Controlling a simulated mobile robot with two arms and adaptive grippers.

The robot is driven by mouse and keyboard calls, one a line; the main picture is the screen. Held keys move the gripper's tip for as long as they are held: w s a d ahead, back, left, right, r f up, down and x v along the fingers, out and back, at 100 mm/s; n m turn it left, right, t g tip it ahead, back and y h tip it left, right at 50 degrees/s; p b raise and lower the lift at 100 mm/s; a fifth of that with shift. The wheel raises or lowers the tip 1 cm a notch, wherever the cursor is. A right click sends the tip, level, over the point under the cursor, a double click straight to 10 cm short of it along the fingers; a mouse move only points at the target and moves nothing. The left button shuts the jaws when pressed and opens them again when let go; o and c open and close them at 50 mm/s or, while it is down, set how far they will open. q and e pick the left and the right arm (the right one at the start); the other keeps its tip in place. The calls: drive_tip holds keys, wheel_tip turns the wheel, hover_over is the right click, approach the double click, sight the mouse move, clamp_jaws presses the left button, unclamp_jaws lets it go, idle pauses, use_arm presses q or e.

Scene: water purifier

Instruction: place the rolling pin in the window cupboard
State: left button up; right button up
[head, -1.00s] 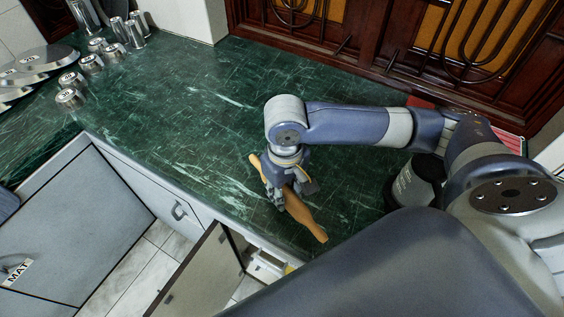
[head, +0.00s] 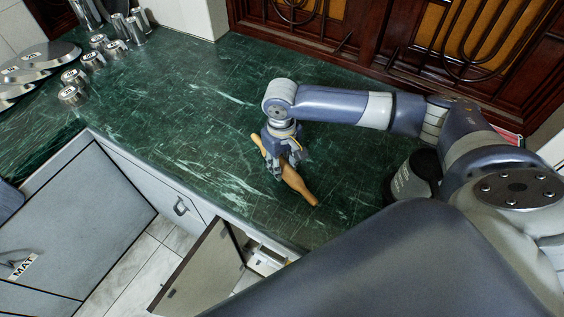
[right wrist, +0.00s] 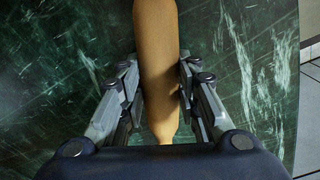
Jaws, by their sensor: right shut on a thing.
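The tan wooden rolling pin (head: 299,184) is at the middle of the green marble counter, lying slantwise. My right gripper (head: 284,160) is over it, fingers pointing down and shut around its body. In the right wrist view the pin (right wrist: 157,50) runs lengthwise between the two fingers of the gripper (right wrist: 158,78). Whether the pin touches the counter I cannot tell. A dark wooden cupboard front with orange panels and curved bars (head: 385,40) stands along the back and looks closed; it may be the window cupboard. My left gripper is out of view.
Several metal canisters (head: 94,61) and silver lids (head: 38,58) stand at the counter's left end. A dark cylinder (head: 412,178) stands near my right arm. A lower cupboard door (head: 203,270) hangs open below the front edge. The counter's middle left is clear.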

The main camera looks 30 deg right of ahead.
drive_tip(key=o, duration=1)
drive_tip(key=shift+f, duration=0.1)
drive_tip(key=shift+o, duration=0.8)
